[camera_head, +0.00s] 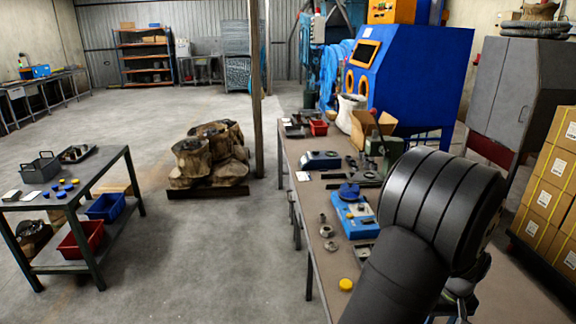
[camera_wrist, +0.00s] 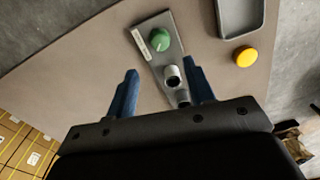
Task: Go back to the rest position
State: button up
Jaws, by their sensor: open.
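My gripper (camera_wrist: 160,92) shows in the wrist view with its two blue fingers spread apart. It is open and nothing sits between the fingertips except the view of the bench below. Beyond the fingers a grey plate (camera_wrist: 153,55) with a green knob (camera_wrist: 160,39) and metal cylinders (camera_wrist: 172,73) lies on the brown bench top (camera_wrist: 75,75). A yellow round cap (camera_wrist: 245,56) lies to the right of the plate. In the head view my dark arm covers the front right of the bench, and the gripper's fingers are hidden there.
A grey tray (camera_wrist: 240,28) lies near the yellow cap. In the head view the bench (camera_head: 312,262) holds blue fixtures (camera_head: 355,215) and metal parts. A blue blasting cabinet (camera_head: 415,75) stands behind, stacked boxes (camera_head: 548,185) at right. Open floor (camera_head: 230,250) lies left of the bench.

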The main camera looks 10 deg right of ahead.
notch_tip(320, 180, up, 9)
jog(key=f, duration=1.8)
jog(key=shift+a, duration=0.2)
jog(key=shift+f, duration=0.15)
jog(key=m, duration=1.2)
jog(key=shift+m, duration=2.6)
jog(key=shift+o, duration=0.3)
